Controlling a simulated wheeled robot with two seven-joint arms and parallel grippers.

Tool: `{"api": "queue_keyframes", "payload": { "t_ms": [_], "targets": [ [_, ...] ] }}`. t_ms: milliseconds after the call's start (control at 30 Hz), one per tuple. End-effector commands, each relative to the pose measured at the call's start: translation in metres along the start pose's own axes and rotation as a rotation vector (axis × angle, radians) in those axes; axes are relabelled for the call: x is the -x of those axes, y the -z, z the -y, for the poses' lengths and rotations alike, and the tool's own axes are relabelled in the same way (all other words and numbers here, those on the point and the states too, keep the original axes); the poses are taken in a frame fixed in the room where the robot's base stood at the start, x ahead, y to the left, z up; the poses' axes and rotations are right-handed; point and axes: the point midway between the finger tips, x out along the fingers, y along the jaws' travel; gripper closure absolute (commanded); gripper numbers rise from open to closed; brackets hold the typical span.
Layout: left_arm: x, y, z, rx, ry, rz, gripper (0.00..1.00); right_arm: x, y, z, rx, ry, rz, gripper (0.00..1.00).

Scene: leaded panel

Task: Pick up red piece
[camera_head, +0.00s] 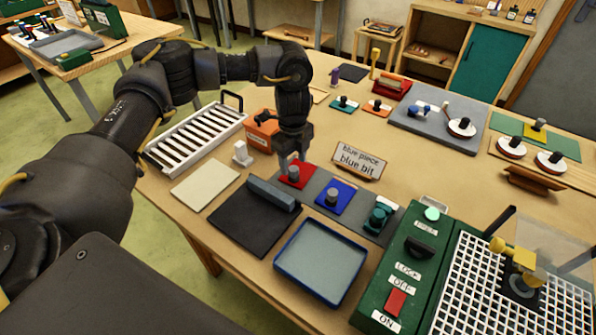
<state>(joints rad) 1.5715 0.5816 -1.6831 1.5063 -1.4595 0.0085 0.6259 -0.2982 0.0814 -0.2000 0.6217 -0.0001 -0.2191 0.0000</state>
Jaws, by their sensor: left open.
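The red piece (304,180) is a flat red tile with a dark round knob on top. It lies on a grey strip on the table, left of the blue piece (345,198) and its grey knob. My left gripper (292,162) points down just above the red piece, its fingertips close to the knob. It is open; the fingertips partly cover the view of the knob, and I cannot tell whether they touch it. My right gripper is not in view.
A "blue piece / blue bit" sign (360,160) stands right behind the strip. A teal piece (380,216) lies at the strip's right end. A blue-rimmed tray (281,266), a dark mat (240,225) and a green machine (372,296) are in front. A white rack (180,148) is left.

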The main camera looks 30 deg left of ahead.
Motion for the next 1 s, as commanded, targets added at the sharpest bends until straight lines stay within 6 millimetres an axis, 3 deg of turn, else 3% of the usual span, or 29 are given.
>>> {"api": "queue_keyframes", "payload": {
  "t_ms": [200,467,800,1000],
  "targets": [
    [-0.024,0.001,-0.001,0.000,-0.001,-0.001,0.46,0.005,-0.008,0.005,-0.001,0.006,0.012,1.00],
    [-0.026,0.001,0.000,-0.001,0.001,0.001,0.46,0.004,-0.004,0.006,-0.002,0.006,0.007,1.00],
    [-0.026,0.001,0.000,-0.001,0.001,0.001,0.91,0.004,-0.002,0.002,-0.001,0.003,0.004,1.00],
    [-0.026,0.001,0.000,-0.001,0.002,0.001,0.92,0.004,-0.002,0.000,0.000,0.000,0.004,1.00]
  ]
}}
